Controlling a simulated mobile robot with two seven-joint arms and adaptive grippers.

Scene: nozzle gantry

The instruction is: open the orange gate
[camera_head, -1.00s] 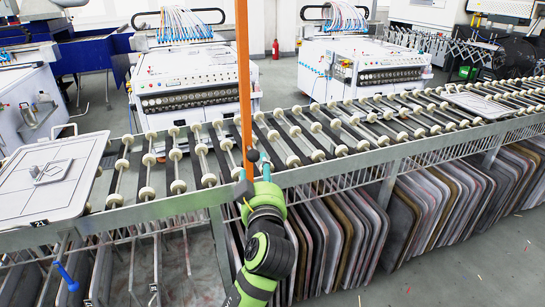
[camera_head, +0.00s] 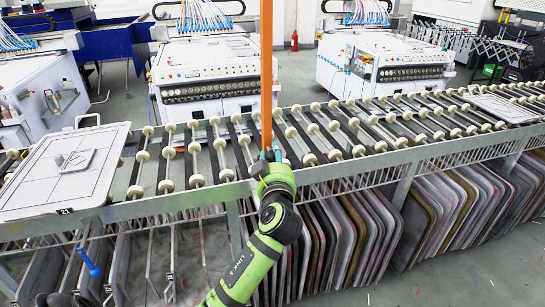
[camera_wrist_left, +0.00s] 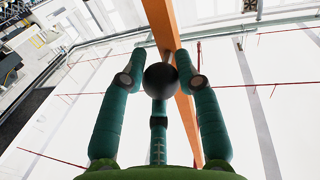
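The orange gate (camera_head: 266,70) shows as an upright orange bar that rises from the roller conveyor out of the top of the picture. It also shows in the left wrist view (camera_wrist_left: 163,25), with a round black knob (camera_wrist_left: 161,77) in front of it. My left gripper (camera_head: 271,155) is at the bar's lower end and hides the knob in the head view. In the left wrist view its green fingers (camera_wrist_left: 161,62) are apart, one on each side of the knob, with narrow gaps. Whether any finger touches the knob I cannot tell. My right gripper is not in view.
The roller conveyor (camera_head: 330,145) runs across the picture. A white framed panel (camera_head: 35,190) lies on its left part and another panel (camera_head: 500,105) on its right. Several panels (camera_head: 440,215) stand underneath. White machines (camera_head: 210,75) stand behind.

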